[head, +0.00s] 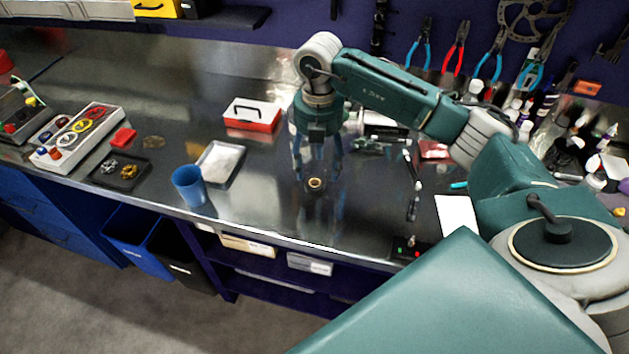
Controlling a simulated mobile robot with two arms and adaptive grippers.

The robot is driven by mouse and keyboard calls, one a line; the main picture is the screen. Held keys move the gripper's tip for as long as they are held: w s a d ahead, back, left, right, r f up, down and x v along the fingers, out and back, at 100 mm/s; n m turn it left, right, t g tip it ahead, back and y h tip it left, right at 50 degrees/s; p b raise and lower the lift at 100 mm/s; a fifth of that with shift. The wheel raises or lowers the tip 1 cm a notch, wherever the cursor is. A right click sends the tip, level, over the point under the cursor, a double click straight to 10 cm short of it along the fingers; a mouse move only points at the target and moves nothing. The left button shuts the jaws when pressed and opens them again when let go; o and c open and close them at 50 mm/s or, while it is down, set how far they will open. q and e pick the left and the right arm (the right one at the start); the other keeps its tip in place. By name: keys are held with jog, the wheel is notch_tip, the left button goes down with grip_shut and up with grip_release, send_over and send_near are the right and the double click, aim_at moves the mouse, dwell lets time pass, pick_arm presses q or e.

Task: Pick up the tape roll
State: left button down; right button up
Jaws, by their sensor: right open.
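The tape roll (315,183) is a small ring with a yellowish rim and a dark centre. It lies flat on the metal bench (270,205), towards the front edge. My right gripper (317,172) points down above it with its fingers spread, one to each side as seen from here. The gripper is open and holds nothing. I cannot tell the exact height of the fingertips over the bench. My left gripper is not in view.
A blue cup (188,186) and a metal tray (220,163) stand to the left. A red and white box (252,114) is behind. A dark tray (120,172) holds small parts. Cables and a white sheet (457,215) lie to the right. The bench just around the roll is clear.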

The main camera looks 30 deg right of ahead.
aim_at(314, 179)
jog(key=shift+w+d+f, duration=0.1)
jog(key=shift+f, duration=0.25)
jog(key=f+p, duration=0.1)
jog(key=f, duration=0.2)
jog(key=f+p, duration=0.1)
jog(key=shift+w+a+f+p, duration=0.15)
jog(key=shift+w+a+p, duration=0.15)
jog(key=shift+a+p, duration=0.1)
jog(key=shift+f, duration=0.3)
jog(key=shift+d+f, duration=0.1)
jog(key=shift+f, duration=0.05)
jog(key=shift+c, duration=0.5)
jog(key=c, duration=0.8)
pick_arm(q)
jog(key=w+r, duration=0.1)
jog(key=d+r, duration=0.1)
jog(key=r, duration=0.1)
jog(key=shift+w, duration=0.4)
pick_arm(e)
jog(key=shift+c, duration=1)
